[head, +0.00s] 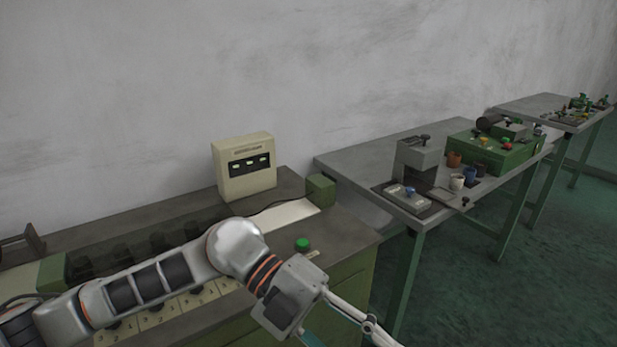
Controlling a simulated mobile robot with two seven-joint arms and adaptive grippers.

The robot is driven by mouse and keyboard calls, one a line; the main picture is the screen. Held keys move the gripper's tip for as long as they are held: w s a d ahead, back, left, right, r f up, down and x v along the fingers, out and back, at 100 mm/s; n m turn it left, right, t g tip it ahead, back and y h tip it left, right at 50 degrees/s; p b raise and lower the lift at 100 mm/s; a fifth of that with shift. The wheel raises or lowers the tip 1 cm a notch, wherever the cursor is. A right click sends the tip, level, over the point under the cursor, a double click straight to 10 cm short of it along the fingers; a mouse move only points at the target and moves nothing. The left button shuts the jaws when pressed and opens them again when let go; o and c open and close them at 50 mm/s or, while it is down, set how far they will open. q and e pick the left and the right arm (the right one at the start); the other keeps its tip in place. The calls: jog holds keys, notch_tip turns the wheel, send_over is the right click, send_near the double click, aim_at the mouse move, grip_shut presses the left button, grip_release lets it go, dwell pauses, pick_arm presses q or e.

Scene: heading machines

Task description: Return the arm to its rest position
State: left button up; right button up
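My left arm (160,281) comes in from the left and reaches across the front of the near bench (355,255). Its wrist is bent down toward the lower middle of the head view. My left gripper (375,335) is at the bottom edge, in front of the bench's right end and partly cut off by the frame. Its fingertips do not show clearly, so I cannot tell whether it is open or shut, and I see nothing held in it. My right arm and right gripper are not in view.
The bench carries a cream box with a display (245,167), a green button (303,244) and numbered plates (190,303) partly behind my arm. Tables to the right hold a grey machine (418,163) with small cups and a green machine (495,153). Open floor (530,270) lies at right.

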pick_arm(q)
jog(key=w+d+r+n+t+h, duration=0.1)
jog(key=w+r+n+t+h, duration=0.6)
jog(key=h, duration=0.4)
jog(key=w+a+f+n+t+y, duration=0.7)
jog(key=w+a+f+n+t, duration=0.3)
jog(key=n+t, duration=0.65)
jog(key=s+a+f+n+y, duration=0.2)
jog(key=a+f+n+y, duration=0.3)
jog(key=f, duration=0.5)
jog(key=s+a+f+n+y, duration=0.2)
jog(key=a+f+y, duration=0.35)
jog(key=f, duration=0.45)
jog(key=s+a+f+n+g+y, duration=0.2)
jog(key=s+a+f+g, duration=0.3)
jog(key=s+a+f, duration=0.4)
jog(key=s+f, duration=0.3)
jog(key=f, duration=0.2)
jog(key=shift+s+f+y, duration=0.3)
jog(key=shift+f+y, duration=0.05)
jog(key=shift+f, duration=0.05)
